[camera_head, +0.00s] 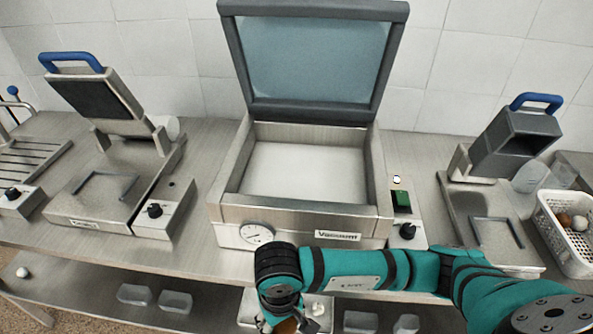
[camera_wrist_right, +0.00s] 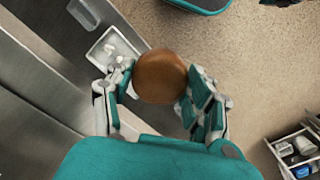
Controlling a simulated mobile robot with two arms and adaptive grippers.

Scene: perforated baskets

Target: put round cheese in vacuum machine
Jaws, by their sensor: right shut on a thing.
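The vacuum machine (camera_head: 290,214) stands in the middle of the steel counter in the head view. Its lid (camera_head: 318,55) is raised, and its chamber is empty. My right gripper (camera_head: 293,322) hangs in front of the counter, below the machine's front panel, partly cut off by the picture's lower edge. In the right wrist view it is shut on the brown round cheese (camera_wrist_right: 160,77), with fingers on both sides. Only a small part of the cheese (camera_head: 287,326) shows in the head view. My left gripper is not in view.
Open presses with blue handles stand on the left (camera_head: 95,190) and right (camera_head: 495,225) of the machine. A white perforated basket (camera_head: 567,243) holding round items is at the far right. A lower shelf (camera_head: 80,287) carries several clear containers. My right arm crosses the counter's front edge.

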